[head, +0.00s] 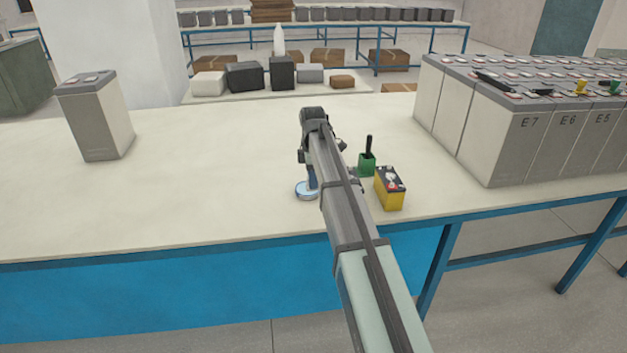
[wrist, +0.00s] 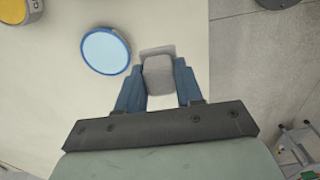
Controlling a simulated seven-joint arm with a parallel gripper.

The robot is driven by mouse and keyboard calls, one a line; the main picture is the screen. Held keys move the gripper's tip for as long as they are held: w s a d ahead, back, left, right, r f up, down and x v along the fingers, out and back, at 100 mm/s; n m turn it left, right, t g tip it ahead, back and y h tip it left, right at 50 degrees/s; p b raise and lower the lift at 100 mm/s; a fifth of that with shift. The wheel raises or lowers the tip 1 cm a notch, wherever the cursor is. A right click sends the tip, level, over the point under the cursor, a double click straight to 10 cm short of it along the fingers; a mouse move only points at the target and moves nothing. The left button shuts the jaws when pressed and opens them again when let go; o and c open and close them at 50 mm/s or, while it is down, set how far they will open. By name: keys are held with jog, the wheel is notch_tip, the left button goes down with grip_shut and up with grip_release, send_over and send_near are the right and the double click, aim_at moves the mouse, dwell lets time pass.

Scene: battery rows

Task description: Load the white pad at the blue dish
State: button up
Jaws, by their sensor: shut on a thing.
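The blue dish (head: 305,191) is a small round dish with a pale inside and a blue rim, on the table near its front edge. It also shows in the wrist view (wrist: 106,51), to the left of my fingers and apart from them. My gripper (wrist: 159,78) is shut on a pale grey-white block, which I take to be the white pad (wrist: 158,76). A flat grey patch shows at the pad's far end; I cannot tell if it is part of it. In the head view my gripper (head: 313,178) is beside the dish, and the pad is hidden there.
A green holder with a black handle (head: 367,163) and a yellow battery (head: 389,190) stand right of my arm. Rows of large grey batteries (head: 510,125) fill the table's right side. One grey battery (head: 95,115) stands at left. The table (head: 210,170) between is clear.

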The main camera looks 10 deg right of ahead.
jog(key=w, duration=1)
jog(key=shift+w+f, duration=0.15)
jog(key=shift+f, duration=1.55)
jog(key=shift+w+f, duration=0.1)
jog(key=shift+f, duration=1.55)
jog(key=shift+f, duration=0.55)
jog(key=shift+r, duration=0.15)
notch_tip(320, 180, up, 7)
dwell(0.8)
